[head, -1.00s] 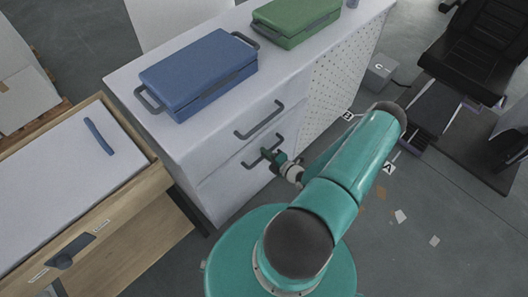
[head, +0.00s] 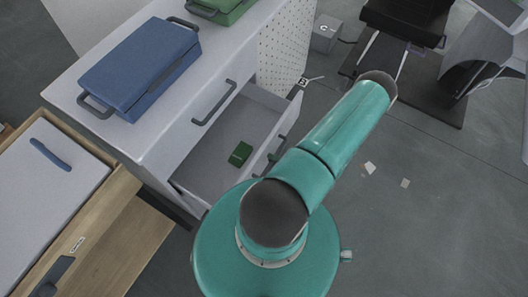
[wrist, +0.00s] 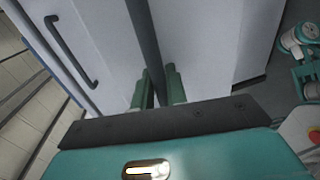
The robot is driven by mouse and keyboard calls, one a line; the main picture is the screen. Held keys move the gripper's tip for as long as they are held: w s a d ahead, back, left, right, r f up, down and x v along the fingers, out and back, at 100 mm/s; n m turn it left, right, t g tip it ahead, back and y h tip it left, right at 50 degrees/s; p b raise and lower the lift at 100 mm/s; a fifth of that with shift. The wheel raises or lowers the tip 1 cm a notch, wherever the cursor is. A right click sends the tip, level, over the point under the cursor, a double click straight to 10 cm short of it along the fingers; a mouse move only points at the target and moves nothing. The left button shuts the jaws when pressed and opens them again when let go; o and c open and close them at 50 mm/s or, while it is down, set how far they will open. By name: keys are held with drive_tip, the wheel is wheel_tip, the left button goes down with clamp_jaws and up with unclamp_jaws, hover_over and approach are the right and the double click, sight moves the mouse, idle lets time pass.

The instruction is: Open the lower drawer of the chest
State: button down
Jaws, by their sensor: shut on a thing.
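The white chest (head: 150,150) stands in front of me. Its lower drawer (head: 215,170) is pulled well out, and its inside shows in the head view. A small dark green block (head: 240,154) lies in it. The upper drawer, with its dark handle (head: 214,103), is closed. In the wrist view my gripper (wrist: 157,88) is shut on the long dark handle (wrist: 145,35) of the lower drawer, with one green finger on each side of the bar. In the head view my arm mostly hides the gripper and part of the drawer front.
A blue case (head: 140,68) and a green case (head: 222,8) lie on the chest top. A wooden bench with a white top (head: 40,195) stands at the left. A grey box (head: 325,34) and a black chair (head: 405,15) stand farther back. The floor at right is mostly clear, with small scraps.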

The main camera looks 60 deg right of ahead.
drive_tip(key=shift+s, duration=0.6)
drive_tip(key=c, duration=1.5)
unclamp_jaws()
drive_tip(key=v, duration=1.3)
drive_tip(key=shift+s, duration=0.4)
